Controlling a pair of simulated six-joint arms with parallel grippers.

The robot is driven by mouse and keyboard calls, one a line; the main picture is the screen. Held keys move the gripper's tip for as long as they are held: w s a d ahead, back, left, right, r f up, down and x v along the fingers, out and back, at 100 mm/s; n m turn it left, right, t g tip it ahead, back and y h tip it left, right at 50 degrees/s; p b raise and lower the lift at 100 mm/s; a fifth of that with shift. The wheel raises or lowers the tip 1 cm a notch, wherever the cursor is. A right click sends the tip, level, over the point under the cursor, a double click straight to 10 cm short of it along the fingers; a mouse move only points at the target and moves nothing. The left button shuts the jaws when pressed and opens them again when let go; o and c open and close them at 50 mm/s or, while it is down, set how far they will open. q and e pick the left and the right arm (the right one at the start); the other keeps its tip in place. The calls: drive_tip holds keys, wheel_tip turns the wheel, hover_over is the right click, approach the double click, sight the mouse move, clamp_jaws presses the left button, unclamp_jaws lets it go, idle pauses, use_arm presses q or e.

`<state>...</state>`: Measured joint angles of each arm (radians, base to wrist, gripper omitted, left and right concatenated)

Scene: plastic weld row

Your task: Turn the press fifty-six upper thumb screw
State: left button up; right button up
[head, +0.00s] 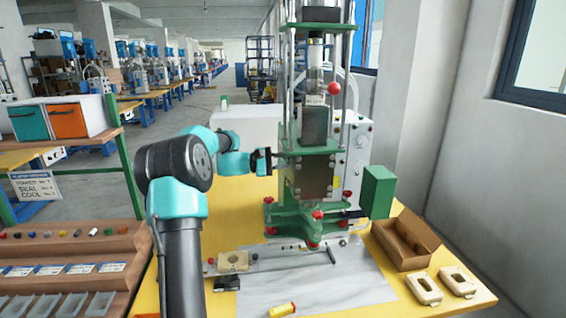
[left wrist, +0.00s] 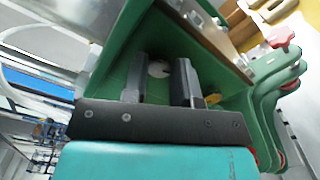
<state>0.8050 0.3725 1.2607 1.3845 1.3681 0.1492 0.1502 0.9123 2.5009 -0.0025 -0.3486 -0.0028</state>
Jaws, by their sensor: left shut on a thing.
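The green press (head: 318,147) stands upright on the yellow table, with a dark block in its middle and red knobs lower down. My left gripper (head: 278,160) reaches its left side at the height of the dark block. In the left wrist view my left gripper (left wrist: 160,85) has two dark fingers against the green side wall (left wrist: 205,50), shut on a small pale round thumb screw (left wrist: 158,69) between them. The fingers hide that screw in the head view. My right gripper is not in view.
A green box (head: 378,191) juts from the press's right. An open cardboard box (head: 405,241) and two beige parts (head: 424,288) lie at the right. A yellow cylinder (head: 283,310) lies on the grey sheet in front. A brown parts rack (head: 75,252) stands at the left.

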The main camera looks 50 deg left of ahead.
use_arm(q)
drive_tip(key=n, duration=1.4)
idle(0.4)
drive_tip(key=o, duration=0.9)
drive_tip(key=v, duration=1.7)
drive_tip(key=shift+s+a, duration=0.15)
drive_tip(key=shift+a, duration=0.05)
drive_tip(key=shift+f, duration=0.1)
